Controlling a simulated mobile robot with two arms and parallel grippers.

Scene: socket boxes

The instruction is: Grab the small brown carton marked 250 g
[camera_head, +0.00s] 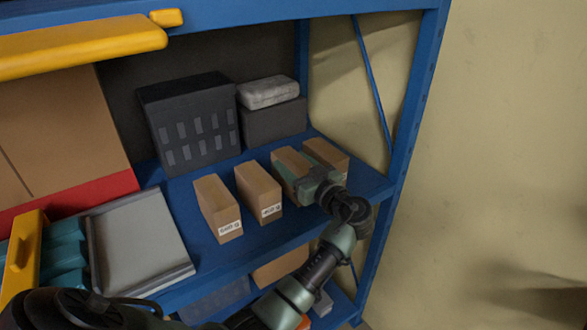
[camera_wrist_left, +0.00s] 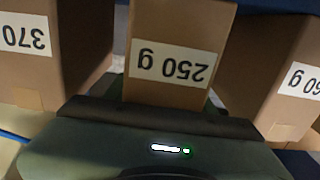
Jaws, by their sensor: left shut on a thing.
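The small brown carton marked 250 g (camera_wrist_left: 172,50) stands in the middle of the left wrist view, its label upside down. In the head view the carton (camera_head: 290,160) is third from the left in a row on the blue shelf. My left gripper (camera_head: 303,178) is shut on it from the front, hiding its label and front in the head view. The gripper body also fills the bottom of the left wrist view. My right gripper is not in view.
Similar cartons stand close on both sides: one marked 370 g (camera_wrist_left: 50,45) and another with a partly cut-off label (camera_wrist_left: 285,75). A further carton (camera_head: 217,208) stands left. A dark crate (camera_head: 188,120) and grey boxes (camera_head: 272,122) stand behind. A blue post (camera_head: 405,130) is at right.

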